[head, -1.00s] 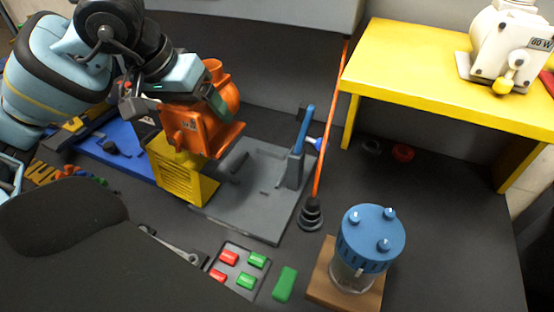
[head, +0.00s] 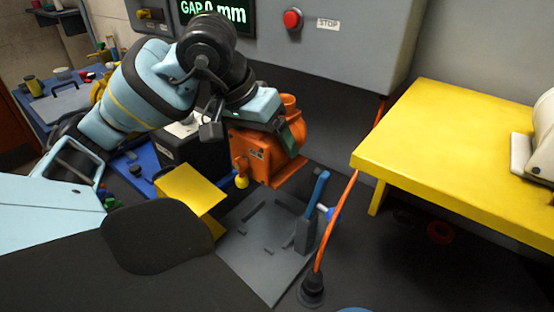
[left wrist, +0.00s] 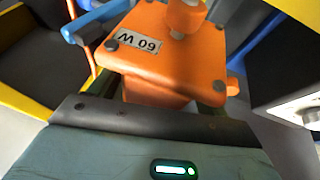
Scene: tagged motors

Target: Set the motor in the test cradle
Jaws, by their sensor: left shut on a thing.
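The orange motor (head: 262,150) has a shaft knob with a yellow tip at its front left. My right gripper is not seen.
A yellow block (head: 192,190) stands left of the cradle. An orange cable (head: 345,200) rises from a black base right of the lever. A raised yellow bench (head: 450,130) with a white motor (head: 541,140) is at right. A panel with a red stop button (head: 292,19) is behind.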

